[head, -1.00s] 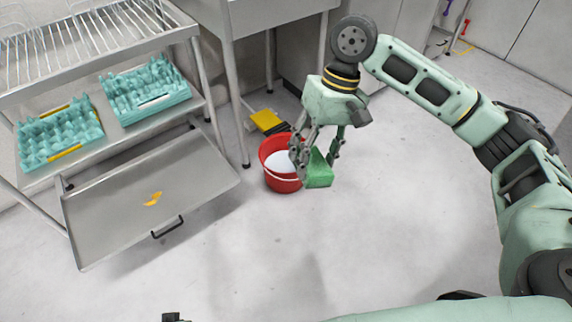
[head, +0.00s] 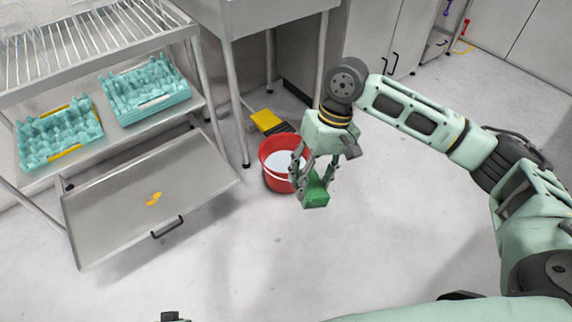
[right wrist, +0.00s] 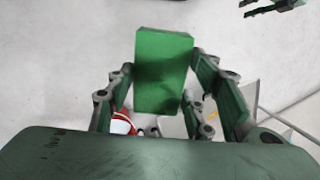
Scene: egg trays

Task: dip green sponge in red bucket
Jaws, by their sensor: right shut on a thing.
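My right gripper (head: 314,181) is shut on the green sponge (head: 316,195), a block that hangs below the fingers in the head view. In the right wrist view the sponge (right wrist: 164,70) sits between the finger pads. The red bucket (head: 276,183) stands on the floor with pale blue-white contents. In the head view the gripper and sponge overlap its right side; the sponge appears outside the opening, and its height above the floor is unclear. Part of the bucket (right wrist: 122,126) shows in the wrist view. A dark tip at the head view's bottom edge may be my left gripper (head: 171,317).
A yellow and black object (head: 266,121) lies behind the bucket, near table legs. A metal rack (head: 205,98) on the left holds teal egg trays (head: 150,88). A pulled-out metal tray (head: 110,215) below bears an orange-yellow smear (head: 154,199). The floor in front is clear.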

